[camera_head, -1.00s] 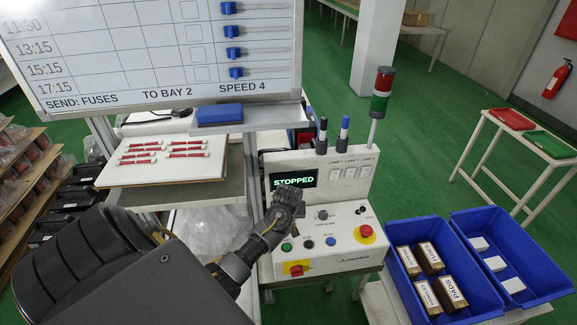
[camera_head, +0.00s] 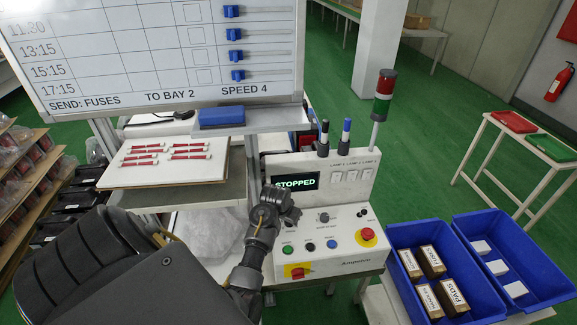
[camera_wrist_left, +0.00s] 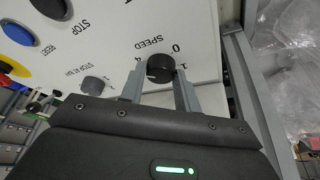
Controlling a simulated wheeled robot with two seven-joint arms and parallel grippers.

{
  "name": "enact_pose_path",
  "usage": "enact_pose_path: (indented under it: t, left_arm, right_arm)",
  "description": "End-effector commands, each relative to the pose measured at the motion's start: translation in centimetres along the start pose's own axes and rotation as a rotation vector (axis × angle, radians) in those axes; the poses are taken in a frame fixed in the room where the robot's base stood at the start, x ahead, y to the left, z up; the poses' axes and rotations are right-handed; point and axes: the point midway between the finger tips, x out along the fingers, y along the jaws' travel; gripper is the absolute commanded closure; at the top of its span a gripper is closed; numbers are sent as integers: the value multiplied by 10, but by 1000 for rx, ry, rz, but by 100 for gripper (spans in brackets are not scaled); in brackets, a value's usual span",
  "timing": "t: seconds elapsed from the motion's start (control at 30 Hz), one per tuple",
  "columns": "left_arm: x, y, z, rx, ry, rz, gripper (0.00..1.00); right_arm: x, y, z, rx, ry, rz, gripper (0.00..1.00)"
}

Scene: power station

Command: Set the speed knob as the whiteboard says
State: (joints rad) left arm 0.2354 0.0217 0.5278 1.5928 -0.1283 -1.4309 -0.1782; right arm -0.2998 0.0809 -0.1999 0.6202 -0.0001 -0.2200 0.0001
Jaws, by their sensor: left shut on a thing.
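The whiteboard (camera_head: 150,60) has a bottom line reading "SEND: FUSES TO BAY 2 SPEED 4". The black speed knob (camera_wrist_left: 160,66) is on the white control panel (camera_head: 350,248). In the left wrist view its scale shows SPEED, 0, 1 and 4; I cannot tell which mark it points to. My left gripper (camera_wrist_left: 159,82) is shut on the knob, one finger on each side. In the head view my left wrist (camera_head: 275,205) hides the knob. The display (camera_head: 297,182) reads "STOPPED". My right gripper is not in view.
The panel also has a green button (camera_head: 287,248), a blue button (camera_head: 331,243), a red emergency button (camera_head: 367,234) and a red switch (camera_head: 299,271). Blue bins (camera_head: 385,240) with boxes stand at right. Fuses lie on a white board (camera_head: 128,180) at left.

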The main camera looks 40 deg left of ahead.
Motion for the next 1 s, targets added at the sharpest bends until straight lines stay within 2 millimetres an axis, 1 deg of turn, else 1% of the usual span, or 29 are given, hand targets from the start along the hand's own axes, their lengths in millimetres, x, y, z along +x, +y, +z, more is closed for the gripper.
enact_pose_path:
  t: [0.33,0.37,0.5,0.53,0.83,0.93,1.0]
  left_arm:
    - [0,0,0,5,0,1,91]
    - [0,0,0,5,0,1,67]
    - [0,0,0,4,0,1,48]
    - [0,0,0,4,0,1,47]
    - [-2,0,0,3,1,0,47]
    - [-12,0,-1,3,3,0,47]
    - [-24,0,-1,3,4,0,47]
  right_arm:
    - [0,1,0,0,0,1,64]
    - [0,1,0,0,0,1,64]
    - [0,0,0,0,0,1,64]
    - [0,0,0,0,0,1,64]
    - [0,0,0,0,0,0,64]
    - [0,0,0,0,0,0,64]
    - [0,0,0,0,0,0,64]
